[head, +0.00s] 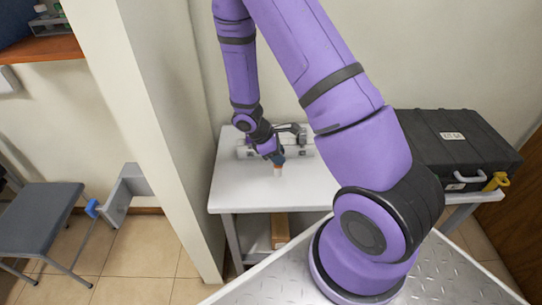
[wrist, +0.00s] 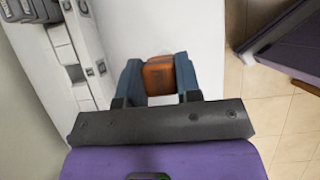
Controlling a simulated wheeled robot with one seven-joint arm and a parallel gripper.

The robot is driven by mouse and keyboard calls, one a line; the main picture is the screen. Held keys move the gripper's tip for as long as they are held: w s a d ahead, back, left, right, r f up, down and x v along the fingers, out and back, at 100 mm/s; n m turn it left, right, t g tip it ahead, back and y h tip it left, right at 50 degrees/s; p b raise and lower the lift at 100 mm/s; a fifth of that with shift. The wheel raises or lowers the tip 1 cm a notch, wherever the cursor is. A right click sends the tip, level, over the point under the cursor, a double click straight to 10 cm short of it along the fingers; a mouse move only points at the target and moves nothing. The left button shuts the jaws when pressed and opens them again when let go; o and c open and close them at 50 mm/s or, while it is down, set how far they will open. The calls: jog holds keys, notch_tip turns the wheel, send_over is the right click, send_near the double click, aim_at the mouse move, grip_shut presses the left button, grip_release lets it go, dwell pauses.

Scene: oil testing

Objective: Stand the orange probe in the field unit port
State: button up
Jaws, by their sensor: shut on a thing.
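My gripper (wrist: 159,79) is shut on the orange probe (wrist: 159,72), with a blue-grey finger on each side of it. In the head view my gripper (head: 277,160) points down over the white table (head: 240,187), and a small orange end of the probe (head: 278,171) shows below the fingers. I cannot tell whether the probe touches the tabletop. A light grey unit (head: 247,152), likely the field unit, lies behind the gripper, partly hidden by my arm. It also shows at the left of the wrist view (wrist: 62,45), apart from the probe. I cannot make out which opening is the port.
A black case (head: 450,140) with a yellow item (head: 496,181) beside it sits at the right. A brown box (head: 280,230) is on the lower shelf. A wall corner (head: 150,130) stands left of the table. The front left of the tabletop is clear.

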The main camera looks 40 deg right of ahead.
jog(key=shift+f, duration=1.7)
jog(key=o, duration=1)
jog(key=shift+f, duration=0.1)
jog(key=shift+c, duration=0.2)
jog(key=w+a+r+m+t+y, duration=0.1)
jog(key=a+r+m, duration=0.15)
jog(key=r, duration=0.85)
jog(key=w+a+r+m+t, duration=0.1)
jog(key=a+r, duration=0.2)
jog(key=r, duration=0.9)
jog(key=s+a+r+m+t+y, duration=0.2)
jog(key=s+r+m+t, duration=0.1)
jog(key=s+r, duration=0.6)
jog(key=s+a+r+m+t+y, duration=0.1)
jog(key=s+a+r+m+t, duration=0.1)
jog(key=s+r, duration=0.8)
notch_tip(320, 180, up, 3)
jog(key=shift+s+a+r+m+t+y, duration=0.1)
jog(key=shift+s+a+m+t+y, duration=0.25)
jog(key=shift+m+t, duration=0.65)
jog(key=shift+o, duration=0.4)
jog(key=shift+s+a+r+m, duration=0.15)
jog(key=shift+s+m, duration=0.2)
jog(key=shift+s, duration=0.1)
